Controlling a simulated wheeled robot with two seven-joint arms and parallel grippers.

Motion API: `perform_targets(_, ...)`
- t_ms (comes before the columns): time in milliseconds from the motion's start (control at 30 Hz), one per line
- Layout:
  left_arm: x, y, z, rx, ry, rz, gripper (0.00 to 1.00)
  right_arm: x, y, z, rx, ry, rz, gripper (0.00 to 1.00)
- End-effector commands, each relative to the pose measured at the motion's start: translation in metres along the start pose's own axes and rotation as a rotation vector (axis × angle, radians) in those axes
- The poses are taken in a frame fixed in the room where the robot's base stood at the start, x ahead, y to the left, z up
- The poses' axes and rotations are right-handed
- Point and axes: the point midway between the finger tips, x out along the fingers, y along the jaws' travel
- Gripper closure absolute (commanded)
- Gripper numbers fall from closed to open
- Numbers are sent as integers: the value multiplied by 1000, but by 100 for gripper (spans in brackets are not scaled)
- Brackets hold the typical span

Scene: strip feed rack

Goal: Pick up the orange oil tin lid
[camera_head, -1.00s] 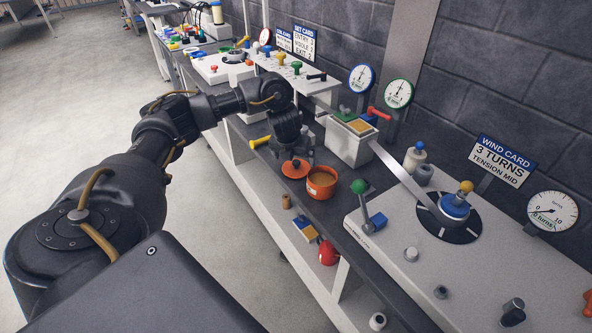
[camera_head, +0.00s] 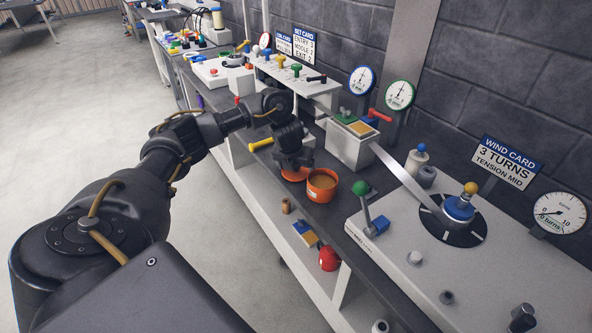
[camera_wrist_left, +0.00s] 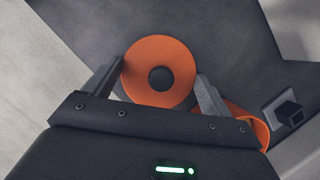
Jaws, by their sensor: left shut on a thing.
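The orange oil tin lid (camera_wrist_left: 143,83) is a round disc with a dark knob in the middle. In the head view the lid (camera_head: 293,175) shows partly under my left gripper (camera_head: 292,163), beside the open orange tin (camera_head: 321,187). In the left wrist view my left gripper (camera_wrist_left: 157,86) has one finger on each side of the lid and is shut on it. The tin (camera_wrist_left: 258,128) shows partly behind the right finger. I cannot tell whether the lid touches the bench. My right gripper is not in view.
The dark bench top (camera_head: 345,212) is narrow here. A white box with coloured blocks (camera_head: 346,148) stands behind the tin. A green-knobbed lever (camera_head: 363,205) is to the right. A yellow handle (camera_head: 261,145) sticks out left of my gripper. The lower shelf holds a red item (camera_head: 329,258).

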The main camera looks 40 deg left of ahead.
Motion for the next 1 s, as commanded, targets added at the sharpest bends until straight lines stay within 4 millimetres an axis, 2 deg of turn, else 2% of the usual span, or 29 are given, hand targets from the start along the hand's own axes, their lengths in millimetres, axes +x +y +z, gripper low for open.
perform_targets(233, -12, 0, 6, 1, -3, 1, 38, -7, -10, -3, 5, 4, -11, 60)
perform_targets(400, -42, 2, 15, 4, -5, 1, 38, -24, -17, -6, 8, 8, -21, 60)
perform_targets(667, -113, 10, -7, 5, -5, 0, 38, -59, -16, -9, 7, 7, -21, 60)
perform_targets(800, -134, 16, -34, 5, -3, -1, 38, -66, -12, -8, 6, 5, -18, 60)
perform_targets(1000, -160, 23, -61, 2, -1, 0, 38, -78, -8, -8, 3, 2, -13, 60)
